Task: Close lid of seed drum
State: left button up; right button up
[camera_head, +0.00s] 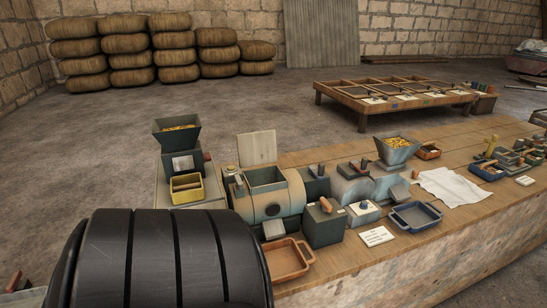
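Neither gripper is in view.
A hopper with yellow grain (178,130) stands left of the drum, a second hopper (396,150) to the right. A grey-green box (323,225) and brown tray (287,260) sit in front. A blue tray (416,217) and white cloth (454,186) lie farther right.

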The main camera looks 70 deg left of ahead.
aim_at(254, 148)
jog(key=j+u, duration=0.1)
jog(key=u, duration=1.35)
jog(key=j+u, duration=0.45)
jog(key=j, duration=0.05)
